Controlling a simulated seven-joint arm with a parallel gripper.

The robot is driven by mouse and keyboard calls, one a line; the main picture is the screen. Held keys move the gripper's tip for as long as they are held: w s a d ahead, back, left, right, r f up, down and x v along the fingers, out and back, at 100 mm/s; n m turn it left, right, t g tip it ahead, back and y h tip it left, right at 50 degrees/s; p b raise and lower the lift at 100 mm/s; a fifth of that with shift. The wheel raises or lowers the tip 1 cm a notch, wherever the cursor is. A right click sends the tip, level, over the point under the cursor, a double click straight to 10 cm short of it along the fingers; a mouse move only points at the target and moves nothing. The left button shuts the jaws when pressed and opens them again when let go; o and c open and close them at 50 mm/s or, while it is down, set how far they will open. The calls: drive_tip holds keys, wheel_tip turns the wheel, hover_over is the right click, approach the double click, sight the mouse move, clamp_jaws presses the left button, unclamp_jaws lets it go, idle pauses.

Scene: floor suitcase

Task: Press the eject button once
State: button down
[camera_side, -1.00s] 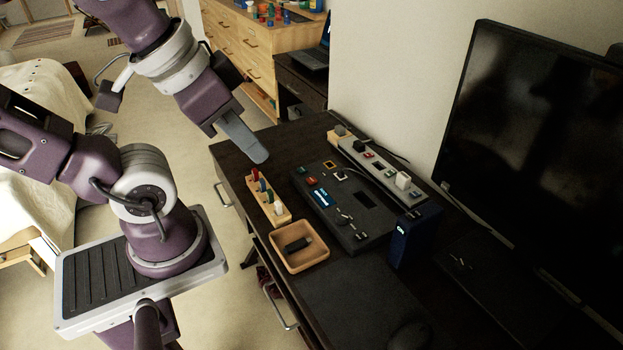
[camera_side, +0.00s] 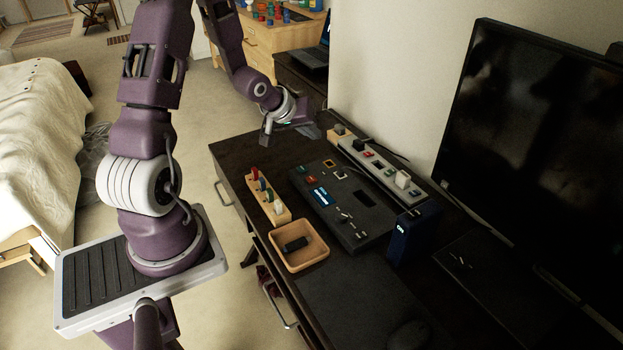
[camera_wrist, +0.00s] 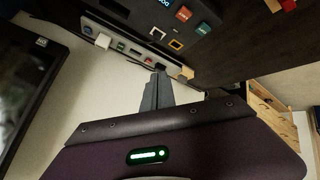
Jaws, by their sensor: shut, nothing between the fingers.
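A dark control panel (camera_side: 345,205) lies on the desk. It carries a red button (camera_side: 309,170), a green-teal button, a yellow-framed part (camera_side: 328,163) and a white-framed part (camera_side: 341,173). No readable label shows which one is the eject button. In the wrist view the red button (camera_wrist: 184,13) and teal button (camera_wrist: 203,28) show at the top, near the yellow-framed part (camera_wrist: 175,45). My gripper (camera_side: 312,131) is shut and empty, above the desk's far end, beyond the panel and touching none of its buttons. Its closed fingers show in the wrist view (camera_wrist: 157,92).
A light strip (camera_side: 378,165) with switches and a white plug runs along the panel's wall side. A wooden peg block (camera_side: 268,205) and a wooden tray (camera_side: 285,265) holding a dark piece stand in front. A navy box (camera_side: 412,238) stands near the monitor (camera_side: 540,130).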

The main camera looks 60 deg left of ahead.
sight(309, 180)
drive_tip(key=shift+n+t, duration=0.5)
drive_tip(key=shift+n, duration=0.4)
drive_tip(key=f, duration=0.1)
drive_tip(key=a+f, duration=0.1)
drive_tip(key=f, duration=0.2)
drive_tip(key=shift+a, duration=0.35)
drive_tip(key=shift+f, duration=4.35)
drive_tip(key=shift+f, duration=0.1)
drive_tip(key=shift+f, duration=0.3)
drive_tip(key=shift+f, duration=0.4)
drive_tip(key=shift+r, duration=0.8)
